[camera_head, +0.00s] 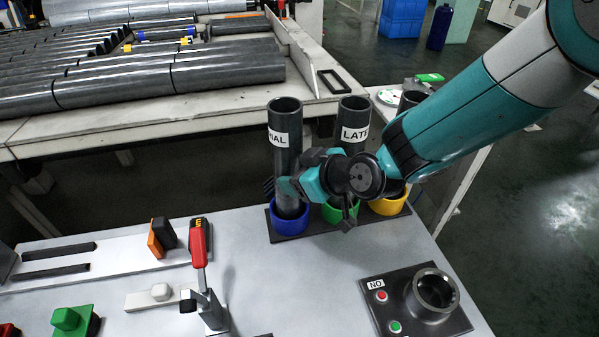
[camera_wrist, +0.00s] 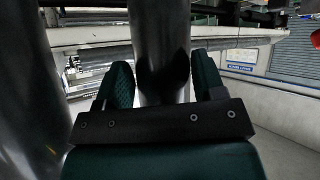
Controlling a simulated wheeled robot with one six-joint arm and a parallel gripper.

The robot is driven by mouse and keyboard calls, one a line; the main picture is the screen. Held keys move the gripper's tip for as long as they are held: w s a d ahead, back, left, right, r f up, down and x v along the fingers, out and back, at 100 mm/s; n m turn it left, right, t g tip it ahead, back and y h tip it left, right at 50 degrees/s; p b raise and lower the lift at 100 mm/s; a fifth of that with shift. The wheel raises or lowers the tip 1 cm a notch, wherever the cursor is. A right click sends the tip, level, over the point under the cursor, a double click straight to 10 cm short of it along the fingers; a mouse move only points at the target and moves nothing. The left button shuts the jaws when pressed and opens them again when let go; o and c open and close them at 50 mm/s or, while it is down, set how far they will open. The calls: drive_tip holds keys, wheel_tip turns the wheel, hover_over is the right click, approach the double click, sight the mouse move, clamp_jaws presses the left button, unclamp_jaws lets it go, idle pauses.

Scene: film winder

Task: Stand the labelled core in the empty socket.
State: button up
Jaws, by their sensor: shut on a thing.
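Three dark tubular cores stand in a row of coloured cups in the head view. The left core (camera_head: 285,118), with a white label ending in "IAL", stands in the blue cup (camera_head: 289,210). The right core (camera_head: 410,98) is mostly hidden behind my arm, above the yellow cup (camera_head: 390,206). My gripper (camera_head: 277,187) is shut on the left core, low down. The wrist view shows the gripped core (camera_wrist: 160,45) between the fingers. An empty round socket (camera_head: 417,304) sits at the front right.
The socket's dark panel has a red button (camera_head: 381,296), a green button (camera_head: 396,327) and a "NO" label. A red-handled clamp (camera_head: 198,245) stands left of centre. Another core (camera_wrist: 30,90) is close on the left in the wrist view. Bare bench lies between cups and panel.

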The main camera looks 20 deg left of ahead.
drive_tip(key=shift+f, duration=0.1)
idle(0.3)
drive_tip(key=shift+f+b, duration=0.4)
drive_tip(key=shift+b, duration=0.15)
drive_tip(key=shift+f, duration=0.2)
drive_tip(key=o, duration=1.1)
drive_tip(key=shift+o, duration=0.2)
drive_tip(key=b+v, duration=0.4)
drive_tip(key=v, duration=1.3)
drive_tip(key=shift+r, duration=0.2)
drive_tip(key=shift+d, duration=0.15)
